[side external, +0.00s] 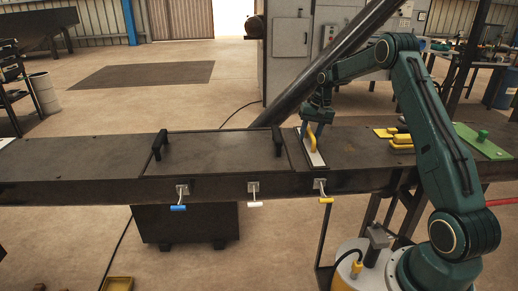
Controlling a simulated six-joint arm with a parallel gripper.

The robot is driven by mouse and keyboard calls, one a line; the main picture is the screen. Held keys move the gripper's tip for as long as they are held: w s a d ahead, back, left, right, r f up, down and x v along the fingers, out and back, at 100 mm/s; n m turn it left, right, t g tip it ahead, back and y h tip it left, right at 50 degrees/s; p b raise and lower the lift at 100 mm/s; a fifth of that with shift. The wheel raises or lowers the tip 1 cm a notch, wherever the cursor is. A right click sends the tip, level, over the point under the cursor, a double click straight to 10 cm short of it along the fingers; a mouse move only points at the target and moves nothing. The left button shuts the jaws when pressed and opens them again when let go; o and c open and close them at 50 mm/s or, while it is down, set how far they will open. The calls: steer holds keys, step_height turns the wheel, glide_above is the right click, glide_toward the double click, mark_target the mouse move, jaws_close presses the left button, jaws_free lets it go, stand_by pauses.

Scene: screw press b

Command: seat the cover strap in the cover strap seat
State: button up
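The strap that I take for the cover strap (316,158) is a narrow pale metal strip with an upright yellow handle (312,138). It is at the right end of the dark cover panel on the long bench, running from front to back. My gripper (308,126) points down at the yellow handle, at its upper part. The fingers are small and dark here, and I cannot tell whether they are closed on the handle. The seat is not clearly distinguishable, and I cannot tell whether the strap lies flush or slightly raised.
The dark cover panel (215,152) has two black handles (159,145). Levers with blue (178,208), white (254,204) and yellow (326,200) grips hang along the bench front. Yellow blocks (401,144) and a green plate (480,145) lie to the right. A dark slanted beam (345,55) rises behind my gripper.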

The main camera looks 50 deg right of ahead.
steer(key=shift+r, duration=0.1)
step_height(320, 180, up, 13)
steer(key=s+d, duration=0.2)
steer(key=shift+r, duration=0.2)
stand_by(0.4)
stand_by(0.4)
